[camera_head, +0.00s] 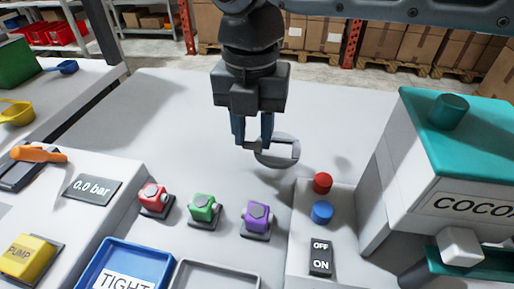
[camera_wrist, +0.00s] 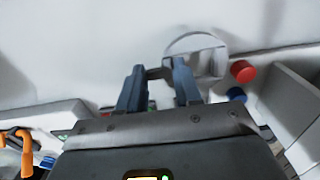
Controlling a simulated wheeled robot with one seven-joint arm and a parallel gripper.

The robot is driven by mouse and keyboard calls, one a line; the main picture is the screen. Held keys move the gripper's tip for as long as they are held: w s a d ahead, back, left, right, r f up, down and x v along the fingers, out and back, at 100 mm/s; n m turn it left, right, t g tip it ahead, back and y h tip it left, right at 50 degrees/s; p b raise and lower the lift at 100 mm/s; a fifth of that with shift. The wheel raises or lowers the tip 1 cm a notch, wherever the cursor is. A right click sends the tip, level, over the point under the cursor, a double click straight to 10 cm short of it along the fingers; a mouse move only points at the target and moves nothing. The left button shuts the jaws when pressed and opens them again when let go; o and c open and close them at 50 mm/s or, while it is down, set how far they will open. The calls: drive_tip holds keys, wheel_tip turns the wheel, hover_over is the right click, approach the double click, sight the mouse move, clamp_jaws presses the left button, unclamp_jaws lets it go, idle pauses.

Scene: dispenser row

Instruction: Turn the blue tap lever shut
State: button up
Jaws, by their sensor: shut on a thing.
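My gripper (camera_head: 253,143) is over the white table, its fingers pointing down. It is shut on the handle of a grey, round, cup-like thing (camera_head: 284,163). In the wrist view, the handle lies between the fingertips (camera_wrist: 159,76) and the pale round thing (camera_wrist: 198,42) extends up and right of them. I cannot tell whether it touches the table. No blue tap lever can be made out in either view. A blue round button (camera_head: 322,212) is on a white block, right of and nearer than my gripper.
A red button (camera_head: 322,183) is beside the blue one, above an OFF/ON switch (camera_head: 320,258). Red (camera_head: 154,198), green (camera_head: 203,208) and purple (camera_head: 257,217) knobs stand left. A teal-topped COCOA dispenser (camera_head: 420,170) stands right. An orange lever (camera_head: 38,154) is far left. The table behind is clear.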

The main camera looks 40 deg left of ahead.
sight(253, 146)
drive_tip(key=shift+f, duration=2.1)
drive_tip(key=shift+f, duration=0.15)
drive_tip(key=o, duration=0.9)
wheel_tip(253, 146, up, 12)
drive_tip(key=shift+s+r, duration=0.1)
drive_tip(key=shift+r, duration=0.05)
drive_tip(key=shift+c, duration=0.4)
